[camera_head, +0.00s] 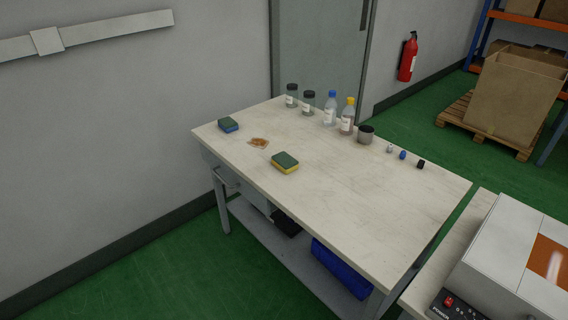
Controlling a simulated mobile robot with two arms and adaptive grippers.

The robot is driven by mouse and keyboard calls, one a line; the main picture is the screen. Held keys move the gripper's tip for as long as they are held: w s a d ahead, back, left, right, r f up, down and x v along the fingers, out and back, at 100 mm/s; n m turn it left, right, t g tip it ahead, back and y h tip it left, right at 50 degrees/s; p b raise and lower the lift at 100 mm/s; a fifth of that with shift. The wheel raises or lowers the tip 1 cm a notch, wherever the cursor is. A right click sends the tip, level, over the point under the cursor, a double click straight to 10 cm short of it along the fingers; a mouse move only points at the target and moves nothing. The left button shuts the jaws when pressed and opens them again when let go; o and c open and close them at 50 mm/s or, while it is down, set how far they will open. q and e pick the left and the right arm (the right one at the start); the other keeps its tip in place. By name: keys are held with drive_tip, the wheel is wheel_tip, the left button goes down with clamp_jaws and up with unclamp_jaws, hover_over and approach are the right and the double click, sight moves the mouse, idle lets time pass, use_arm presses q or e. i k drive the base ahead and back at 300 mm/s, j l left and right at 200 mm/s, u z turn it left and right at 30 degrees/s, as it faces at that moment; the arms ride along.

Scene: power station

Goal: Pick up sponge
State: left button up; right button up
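A sponge with a dark green top and yellow lower layer (285,163) lies flat near the front edge of the table, left of its middle. A second sponge, green on top with blue below (228,125), lies near the table's far left corner. Both sit on the pale worktop (345,200) with nothing touching them. Neither of my grippers shows in the head view.
Bottles (330,108), a grey cup (366,134) and small caps (403,155) line the back edge. A machine (510,265) stands at right. The front right worktop is clear.

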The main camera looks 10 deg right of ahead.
sight(285, 162)
drive_tip(key=i+j+z, duration=0.2)
drive_tip(key=j, duration=0.15)
drive_tip(key=i+j+z, duration=0.2)
drive_tip(key=j, duration=0.15)
drive_tip(key=j+z, duration=0.2)
drive_tip(key=j, duration=0.2)
drive_tip(key=i, duration=0.05)
